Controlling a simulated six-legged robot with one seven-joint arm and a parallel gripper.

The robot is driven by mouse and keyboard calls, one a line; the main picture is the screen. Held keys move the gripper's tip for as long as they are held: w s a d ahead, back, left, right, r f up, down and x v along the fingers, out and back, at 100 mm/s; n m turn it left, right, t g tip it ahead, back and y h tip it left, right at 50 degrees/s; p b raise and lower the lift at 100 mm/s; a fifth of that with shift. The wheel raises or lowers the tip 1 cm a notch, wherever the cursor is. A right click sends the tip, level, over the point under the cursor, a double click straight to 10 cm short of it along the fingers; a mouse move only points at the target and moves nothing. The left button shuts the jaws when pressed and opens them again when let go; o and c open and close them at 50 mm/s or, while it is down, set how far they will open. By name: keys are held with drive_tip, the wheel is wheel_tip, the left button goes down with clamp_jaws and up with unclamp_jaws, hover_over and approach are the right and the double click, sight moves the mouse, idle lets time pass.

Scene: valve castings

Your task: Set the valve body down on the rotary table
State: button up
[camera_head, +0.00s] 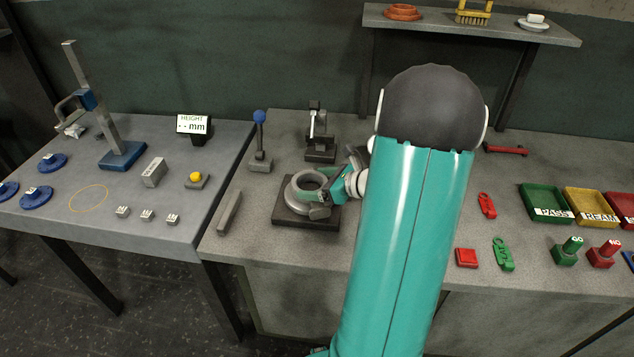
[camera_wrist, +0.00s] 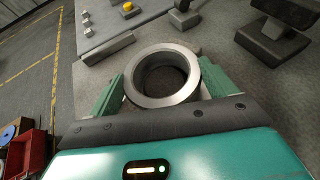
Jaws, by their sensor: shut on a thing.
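The valve body (camera_head: 290,191) is a grey ring-shaped casting with a wide round opening. In the head view it is over the rotary table, whose dark square base (camera_head: 300,222) shows below it on the right bench. My gripper (camera_head: 322,192) reaches in from the right, its green fingers shut on the valve body. In the wrist view the ring of the valve body (camera_wrist: 139,98) is between the two fingers of my gripper (camera_wrist: 163,78). I cannot tell whether its underside touches the rotary table. The table's top is mostly hidden.
A grey bar (camera_head: 229,210) lies to the left, near the bench edge. A blue-knobbed lever (camera_head: 260,140) and a dark clamp-like fixture (camera_head: 319,140) stand behind. Green (camera_head: 545,201) and yellow (camera_head: 592,205) trays are at the right. My arm hides the bench's middle.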

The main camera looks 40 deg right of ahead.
drive_tip(key=shift+f, duration=0.1)
idle(0.3)
drive_tip(key=o, duration=1.9)
drive_tip(key=shift+f, duration=0.2)
drive_tip(key=v, duration=1.4)
drive_tip(key=shift+a, duration=0.1)
drive_tip(key=shift+w, duration=0.1)
